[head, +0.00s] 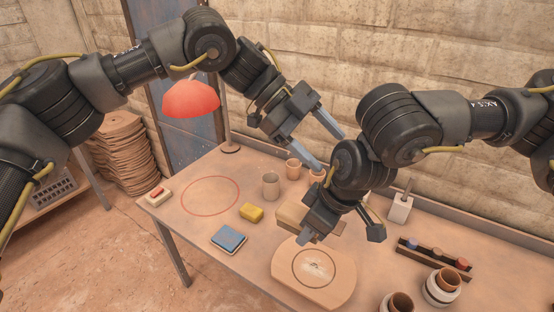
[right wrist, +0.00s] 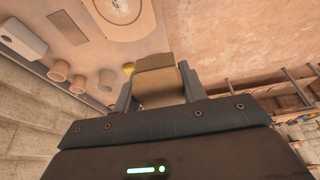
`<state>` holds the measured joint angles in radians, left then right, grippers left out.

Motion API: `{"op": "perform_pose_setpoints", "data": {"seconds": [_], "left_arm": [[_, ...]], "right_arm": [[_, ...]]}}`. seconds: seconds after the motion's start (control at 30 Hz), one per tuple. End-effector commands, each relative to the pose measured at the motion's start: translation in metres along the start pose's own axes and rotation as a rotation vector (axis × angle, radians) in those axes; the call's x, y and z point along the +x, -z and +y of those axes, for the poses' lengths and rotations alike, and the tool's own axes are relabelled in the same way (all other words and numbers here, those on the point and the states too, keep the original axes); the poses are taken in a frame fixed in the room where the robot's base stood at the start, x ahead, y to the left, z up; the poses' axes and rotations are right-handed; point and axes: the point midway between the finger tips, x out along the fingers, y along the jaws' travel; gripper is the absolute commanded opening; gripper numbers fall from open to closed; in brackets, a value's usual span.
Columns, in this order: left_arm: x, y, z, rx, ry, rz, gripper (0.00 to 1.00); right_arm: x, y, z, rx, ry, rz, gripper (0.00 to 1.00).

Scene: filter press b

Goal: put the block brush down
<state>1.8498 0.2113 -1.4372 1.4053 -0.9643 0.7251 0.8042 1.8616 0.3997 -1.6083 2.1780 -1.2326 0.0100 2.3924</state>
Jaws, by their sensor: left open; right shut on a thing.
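The block brush (head: 292,215) is a tan block, partly hidden by my right gripper (head: 314,234) in the head view. My right gripper is shut on it. In the right wrist view the block brush (right wrist: 158,80) sits between the two fingers, and its far face is darker brown. In the head view it appears behind the round-ended board; whether it touches the table cannot be told. My left gripper (head: 327,148) is open and empty, raised above the back of the table near the cups.
A pale board (head: 315,290) with a dark ring lies at the front. A yellow sponge (head: 251,212), a blue pad (head: 229,238), cups (head: 270,186) and a red lamp (head: 191,99) stand left. A rack (head: 435,260) and bowls (head: 442,286) stand right. The red ring (head: 210,177) is empty.

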Motion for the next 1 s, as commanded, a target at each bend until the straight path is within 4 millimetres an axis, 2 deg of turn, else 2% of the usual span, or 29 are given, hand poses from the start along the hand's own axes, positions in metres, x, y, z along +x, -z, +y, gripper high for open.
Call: {"op": "perform_pose_setpoints", "data": {"seconds": [0.07, 0.23, 0.4, 0.57, 0.77, 1.0], "left_arm": [[-0.008, -0.002, 0.018, -0.039, -0.074, -0.12, 0.67], [-0.021, -0.027, 0.051, -0.17, -0.183, -0.33, 0.67], [-0.033, -0.04, 0.065, -0.246, -0.219, -0.43, 0.67], [-0.035, -0.043, 0.068, -0.261, -0.224, -0.449, 0.67], [-0.022, -0.049, 0.072, -0.259, -0.227, -0.447, 0.67], [0.017, -0.066, 0.084, -0.258, -0.227, -0.445, 0.67]], "right_arm": [[0.0, 0.0, 0.0, 0.0, 0.0, 0.0, 0.23], [0.0, 0.0, 0.0, 0.001, 0.0, 0.001, 0.23], [0.0, 0.0, 0.0, 0.001, 0.0, 0.0, 0.23], [0.0, 0.0, 0.0, 0.001, 0.0, 0.0, 0.23], [0.0, 0.0, 0.0, 0.001, 0.0, 0.0, 0.23], [0.0, 0.0, 0.0, 0.0, 0.0, 0.0, 0.23]]}}
